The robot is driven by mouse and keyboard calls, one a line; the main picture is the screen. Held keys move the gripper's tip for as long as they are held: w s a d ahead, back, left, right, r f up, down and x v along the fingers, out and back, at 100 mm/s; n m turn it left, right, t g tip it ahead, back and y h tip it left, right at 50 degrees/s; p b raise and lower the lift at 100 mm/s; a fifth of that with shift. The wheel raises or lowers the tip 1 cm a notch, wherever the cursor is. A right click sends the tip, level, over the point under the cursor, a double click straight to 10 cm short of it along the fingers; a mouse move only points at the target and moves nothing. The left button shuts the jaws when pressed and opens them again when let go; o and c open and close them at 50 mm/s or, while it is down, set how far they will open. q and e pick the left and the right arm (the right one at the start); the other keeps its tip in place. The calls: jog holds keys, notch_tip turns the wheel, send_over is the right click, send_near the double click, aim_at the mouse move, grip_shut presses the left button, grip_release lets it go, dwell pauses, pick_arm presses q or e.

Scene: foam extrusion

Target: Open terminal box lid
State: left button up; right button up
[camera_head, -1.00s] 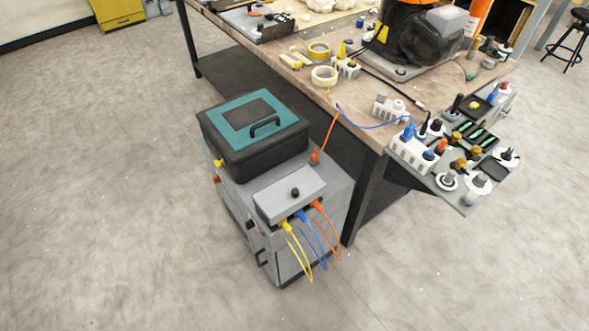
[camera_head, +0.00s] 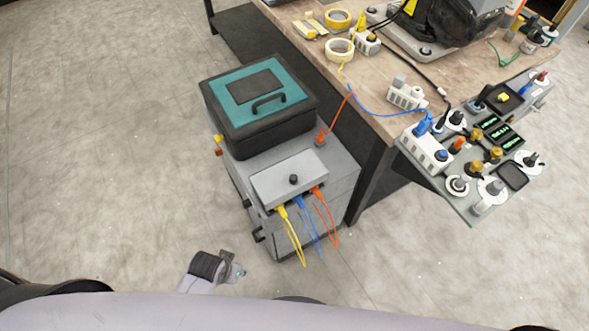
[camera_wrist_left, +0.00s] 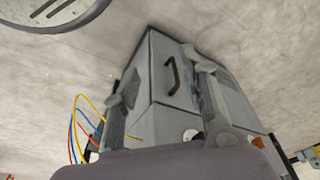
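The terminal box is a light grey box with a lid (camera_head: 290,178) and a black knob (camera_head: 293,179) on it. It sits on a grey cabinet (camera_head: 335,172), and the lid looks closed. Yellow, blue and orange cables (camera_head: 301,213) hang from its front; they also show in the left wrist view (camera_wrist_left: 78,128). My left gripper (camera_wrist_left: 164,95) has its two fingers apart with nothing between them, facing the cabinet, whose front has a black handle (camera_wrist_left: 172,76). In the head view, part of my arm (camera_head: 210,267) shows low, left of the cabinet and apart from it. My right gripper is not in view.
A black toolbox with a teal lid (camera_head: 292,93) stands on the cabinet behind the terminal box. A wooden workbench (camera_head: 385,75) with tape rolls and a panel of plugs and dials (camera_head: 455,205) is to the right. Floor at the left is clear.

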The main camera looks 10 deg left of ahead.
pick_arm(q)
jog(key=w+d+r+h, duration=0.1)
jog(key=w+d+r, duration=0.15)
jog(key=r, duration=0.55)
jog(key=w+d+r, duration=0.1)
jog(key=w+r, duration=0.2)
jog(key=r, duration=0.4)
notch_tip(320, 180, up, 18)
jog(key=m+g+y, duration=0.1)
jog(key=m+g, duration=0.1)
send_over(293, 177)
notch_tip(293, 177, down, 17)
jog(key=shift+c, duration=0.5)
grip_shut()
